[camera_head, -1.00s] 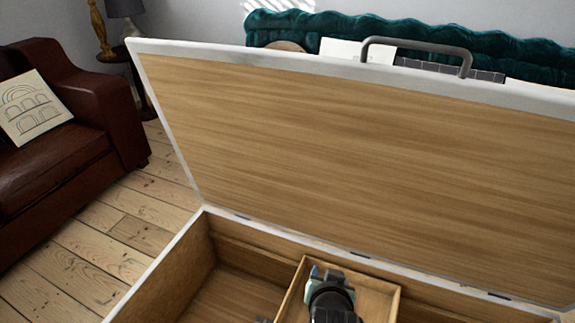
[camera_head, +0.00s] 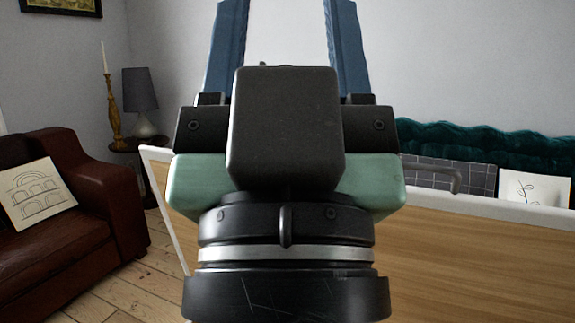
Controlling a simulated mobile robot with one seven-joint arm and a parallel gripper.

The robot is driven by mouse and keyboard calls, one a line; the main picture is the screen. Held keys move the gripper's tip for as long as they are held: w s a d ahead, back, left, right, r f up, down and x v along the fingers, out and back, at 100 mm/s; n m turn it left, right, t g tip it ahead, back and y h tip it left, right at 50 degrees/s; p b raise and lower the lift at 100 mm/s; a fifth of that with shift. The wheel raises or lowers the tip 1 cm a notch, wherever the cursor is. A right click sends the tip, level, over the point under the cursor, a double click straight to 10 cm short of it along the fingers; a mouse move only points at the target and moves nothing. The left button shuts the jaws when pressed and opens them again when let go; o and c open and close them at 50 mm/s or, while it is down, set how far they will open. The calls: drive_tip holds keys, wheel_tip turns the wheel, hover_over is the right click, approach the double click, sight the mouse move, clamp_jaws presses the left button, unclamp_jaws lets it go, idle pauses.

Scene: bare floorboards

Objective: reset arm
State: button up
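My gripper (camera_head: 287,40) is large and close in the middle of the head view, raised and pointing up. Its two blue fingers stand wide apart, with only the pale wall showing between them. It is open and appears empty; the fingertips run out of the top of the picture. My wrist hides much of what lies behind it.
A raised wooden lid (camera_head: 480,262) with a white edge and grey handle stands behind my gripper. A side table (camera_head: 130,146) holds a lamp (camera_head: 140,95).

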wheel_tip(320, 180, up, 22)
drive_tip(key=p, duration=2)
drive_tip(key=shift+r, duration=0.25)
drive_tip(key=shift+w, duration=0.1)
